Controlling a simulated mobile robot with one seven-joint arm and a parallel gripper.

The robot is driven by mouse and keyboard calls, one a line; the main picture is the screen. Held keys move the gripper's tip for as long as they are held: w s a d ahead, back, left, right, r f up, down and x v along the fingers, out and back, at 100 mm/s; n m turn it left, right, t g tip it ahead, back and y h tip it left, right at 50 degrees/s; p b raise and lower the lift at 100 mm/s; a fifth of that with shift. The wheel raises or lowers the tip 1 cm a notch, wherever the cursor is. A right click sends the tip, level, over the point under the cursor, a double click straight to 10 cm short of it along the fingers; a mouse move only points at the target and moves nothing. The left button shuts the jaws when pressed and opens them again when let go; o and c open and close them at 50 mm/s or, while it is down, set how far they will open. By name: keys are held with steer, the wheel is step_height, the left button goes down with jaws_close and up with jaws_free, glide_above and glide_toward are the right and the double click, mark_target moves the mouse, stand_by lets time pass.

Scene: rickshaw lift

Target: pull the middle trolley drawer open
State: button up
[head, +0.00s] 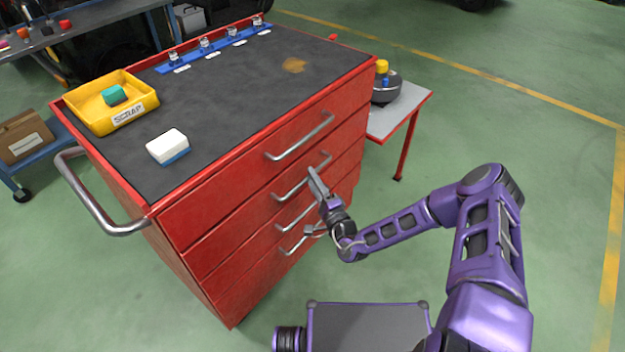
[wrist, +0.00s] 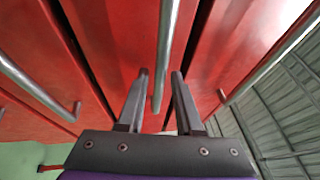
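The red trolley (head: 225,200) has several stacked drawers, all looking shut, each with a silver bar handle. My gripper (head: 314,177) is at the handle of the second drawer from the top (head: 290,189), near its right half. In the wrist view, my gripper (wrist: 160,73) is open, with one finger on each side of that handle (wrist: 166,45). Small gaps show between the bar and both fingers, and how deep the bar sits between them is unclear. The top drawer's handle (head: 300,137) is above, and the lower handles are partly hidden by my gripper.
On the trolley top are a yellow scrap bin (head: 146,104), a white and blue block (head: 168,147) and a blue rail (head: 215,45). A side handle (head: 85,195) sticks out left. A small table (head: 408,110) stands behind.

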jaws_close()
stand_by(1.2)
